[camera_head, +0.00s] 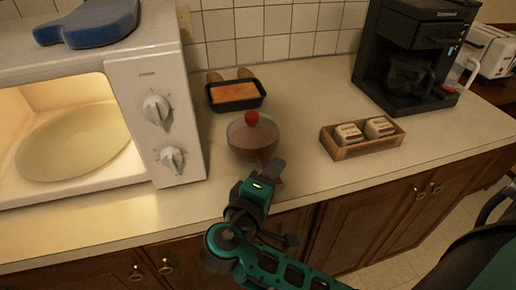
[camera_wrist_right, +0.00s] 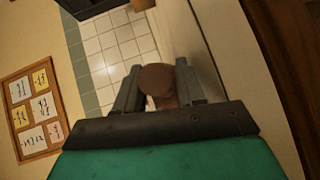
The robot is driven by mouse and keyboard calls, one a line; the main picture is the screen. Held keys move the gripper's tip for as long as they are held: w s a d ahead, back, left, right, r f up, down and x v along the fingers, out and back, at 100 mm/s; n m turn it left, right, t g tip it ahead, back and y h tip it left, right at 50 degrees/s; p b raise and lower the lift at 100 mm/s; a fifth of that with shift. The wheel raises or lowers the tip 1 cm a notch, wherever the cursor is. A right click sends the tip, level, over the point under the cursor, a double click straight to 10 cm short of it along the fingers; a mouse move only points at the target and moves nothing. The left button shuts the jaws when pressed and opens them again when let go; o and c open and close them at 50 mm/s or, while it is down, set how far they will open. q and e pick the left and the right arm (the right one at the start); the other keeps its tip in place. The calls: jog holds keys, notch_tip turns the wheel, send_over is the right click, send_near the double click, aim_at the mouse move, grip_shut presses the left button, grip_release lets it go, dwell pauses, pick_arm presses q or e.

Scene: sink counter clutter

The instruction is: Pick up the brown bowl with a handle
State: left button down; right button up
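The brown bowl (camera_head: 254,142) stands upright on the counter, right of the microwave, with a round red thing (camera_head: 251,118) at its top. My right gripper (camera_head: 262,178) is at the bowl's near side, at the front edge of the counter. In the right wrist view a brown rounded piece, apparently the bowl's handle (camera_wrist_right: 157,79), lies between the two fingers of my right gripper (camera_wrist_right: 160,88). Whether the fingers press on it I cannot tell. The gripper hides the handle in the head view. My left gripper is not in view.
A lit, open microwave (camera_head: 157,60) stands at the left. A black tray with orange food (camera_head: 236,104) is behind the bowl. A wooden box with two white blocks (camera_head: 362,150) is to the right. A black coffee machine (camera_head: 405,95) stands at the back right.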

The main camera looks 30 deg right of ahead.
grip_shut()
jog(key=shift+w+r, duration=0.1)
dwell(0.4)
